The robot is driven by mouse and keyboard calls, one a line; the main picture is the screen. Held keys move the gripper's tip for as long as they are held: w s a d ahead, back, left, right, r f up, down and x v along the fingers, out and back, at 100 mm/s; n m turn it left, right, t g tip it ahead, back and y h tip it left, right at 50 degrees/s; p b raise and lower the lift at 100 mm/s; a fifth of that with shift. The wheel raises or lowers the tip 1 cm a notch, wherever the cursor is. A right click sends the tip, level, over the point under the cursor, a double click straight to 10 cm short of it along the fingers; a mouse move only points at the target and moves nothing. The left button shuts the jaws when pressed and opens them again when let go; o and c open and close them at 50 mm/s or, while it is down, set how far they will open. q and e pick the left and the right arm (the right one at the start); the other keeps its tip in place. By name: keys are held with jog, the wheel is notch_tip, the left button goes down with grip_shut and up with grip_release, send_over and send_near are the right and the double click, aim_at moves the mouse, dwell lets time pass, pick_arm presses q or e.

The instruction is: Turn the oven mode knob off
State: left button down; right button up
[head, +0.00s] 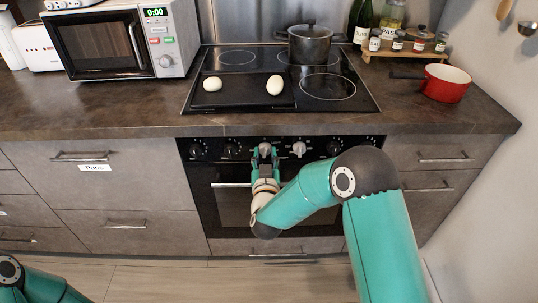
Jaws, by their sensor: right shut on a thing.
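The black oven (205,199) sits under the counter, with a row of knobs along its front panel. Several knobs are black, and a silver knob (299,149) stands near the middle. My right gripper (264,151) is at the panel just left of that silver knob. It is shut on another light-coloured knob, mostly hidden between its fingers. Which way that knob points cannot be told. My left arm shows only at the lower left corner, and its gripper is out of the picture.
A cooktop (341,106) above the oven holds a dark pot (310,47) and a tray (245,99) with two eggs. A red pan (446,83) stands right, a microwave (120,40) left. My right arm covers part of the oven's right side.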

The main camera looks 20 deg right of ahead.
jog(key=shift+d+f+n+b, duration=0.1)
jog(key=shift+f+n+b, duration=0.05)
jog(key=shift+n+b, duration=0.35)
jog(key=shift+c, duration=0.4)
jog(key=shift+n+b, duration=0.4)
jog(key=shift+n, duration=0.4)
jog(key=o, duration=1.2)
jog(key=shift+c, duration=0.2)
jog(key=v, duration=1.2)
